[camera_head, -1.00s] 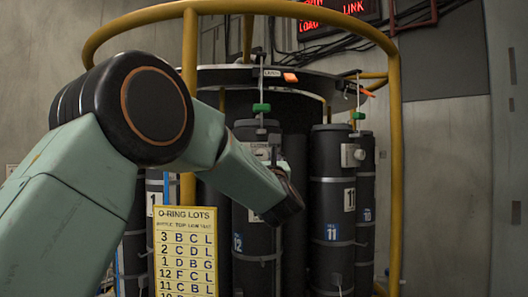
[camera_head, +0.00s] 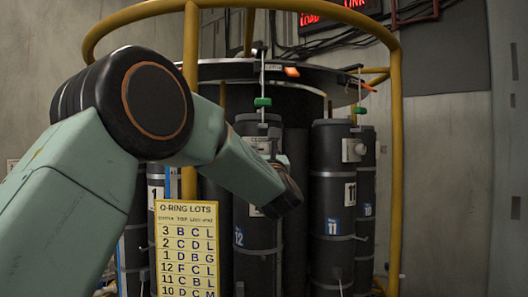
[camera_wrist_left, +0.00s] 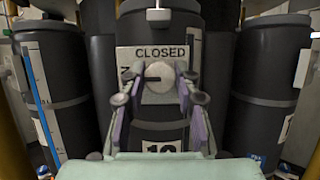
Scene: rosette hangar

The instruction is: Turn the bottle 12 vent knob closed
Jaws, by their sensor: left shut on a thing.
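Bottle 12 (camera_head: 254,225), a dark cylinder with a blue 12 tag, stands in the middle of the rack. In the left wrist view its vent knob (camera_wrist_left: 159,77) is a pale round disc on a white plate (camera_wrist_left: 152,53) reading CLOSED along the top. A dark mark on the knob points left, toward partly hidden lettering. My left gripper (camera_wrist_left: 159,82) has its two purple-sided fingers on either side of the knob, shut on it. In the head view my left wrist hides the knob. My right gripper is in neither view.
Bottle 11 (camera_head: 333,200) stands to the right, with other dark bottles around. A yellow rail (camera_head: 394,170) rings the rack. A yellow O-ring lots sign (camera_head: 187,207) hangs in front at left. Green-handled hardware (camera_head: 262,102) hangs above bottle 12.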

